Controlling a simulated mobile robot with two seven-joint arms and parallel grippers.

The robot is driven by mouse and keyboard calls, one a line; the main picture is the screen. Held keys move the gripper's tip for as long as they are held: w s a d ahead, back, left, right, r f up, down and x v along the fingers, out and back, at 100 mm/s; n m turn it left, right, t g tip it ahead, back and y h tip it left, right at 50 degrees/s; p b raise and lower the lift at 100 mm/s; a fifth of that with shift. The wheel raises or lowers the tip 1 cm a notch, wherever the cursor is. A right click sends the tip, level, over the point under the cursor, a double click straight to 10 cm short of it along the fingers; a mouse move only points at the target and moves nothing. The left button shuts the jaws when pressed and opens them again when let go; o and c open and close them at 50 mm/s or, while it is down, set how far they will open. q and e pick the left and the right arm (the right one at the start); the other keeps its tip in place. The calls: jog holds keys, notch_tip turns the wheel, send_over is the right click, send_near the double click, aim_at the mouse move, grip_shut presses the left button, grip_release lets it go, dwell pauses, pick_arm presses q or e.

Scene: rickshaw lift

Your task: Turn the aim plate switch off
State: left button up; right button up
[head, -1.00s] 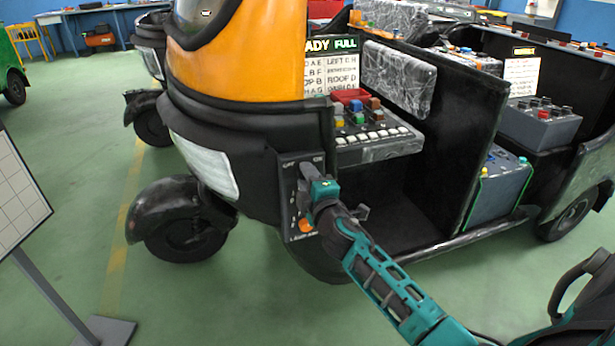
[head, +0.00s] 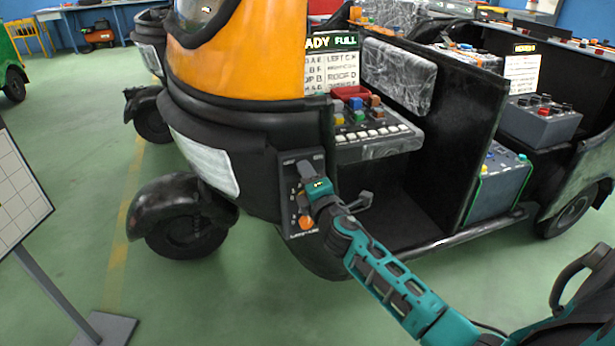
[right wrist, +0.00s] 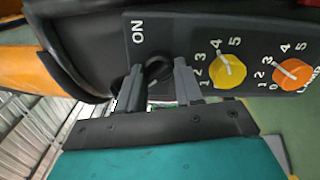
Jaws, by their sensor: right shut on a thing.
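The switch panel (head: 288,216) is a dark plate on the front side of the black and orange rickshaw. The black switch knob (right wrist: 157,68) shows in the right wrist view beside the ON label. My right gripper (head: 306,174) is at the top of the panel, and in the right wrist view its two fingers (right wrist: 158,88) are shut on the knob, one on each side. The gripper hides much of the knob, so its exact setting is unclear. The white gridded aim plate (head: 18,195) stands on a post at the left. My left gripper is out of view.
A yellow dial (right wrist: 228,70) and an orange dial (right wrist: 294,74) sit on the same panel beside the knob. The rickshaw's front wheel (head: 185,232) is left of the panel. Green floor (head: 80,220) is clear between the aim plate and the rickshaw.

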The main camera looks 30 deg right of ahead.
jog(key=o, duration=1)
jog(key=shift+o, duration=0.2)
jog(key=v, duration=1.3)
jog(key=shift+d, duration=0.1)
jog(key=s+a+f+m+g+y+p, duration=0.3)
jog(key=s+a+f+m+g+y, duration=0.3)
jog(key=s+a+f+m, duration=0.7)
jog(key=shift+a+f+m+g+p, duration=0.3)
jog(key=shift+a+f+m+p, duration=0.15)
jog(key=shift+f+m, duration=0.4)
